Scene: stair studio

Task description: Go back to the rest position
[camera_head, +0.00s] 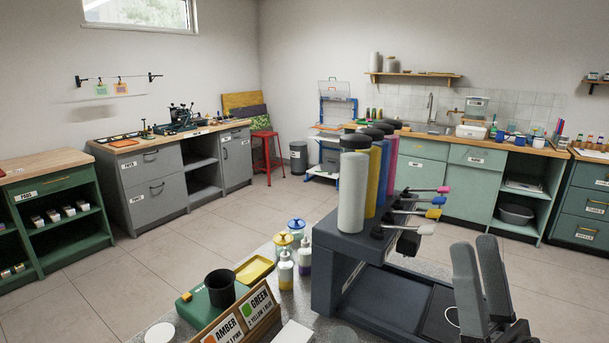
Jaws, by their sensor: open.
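My gripper (476,243) shows at the lower right, with two grey fingers pointing up and a narrow gap between them. It is open, and I see nothing held between the fingers. It stands in front of the right side of a dark dispenser stand (334,262) in the picture. How far it is from the stand I cannot tell. The lower part of my arm is cut off by the bottom edge.
The stand holds white, yellow, blue and magenta cylinders, with coloured levers (424,202) near my gripper. A black cup (220,288), a sign labelled AMBER and GREEN (240,318) and pump bottles (285,271) are left of it. Open floor (180,265) lies beyond, before wall cabinets.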

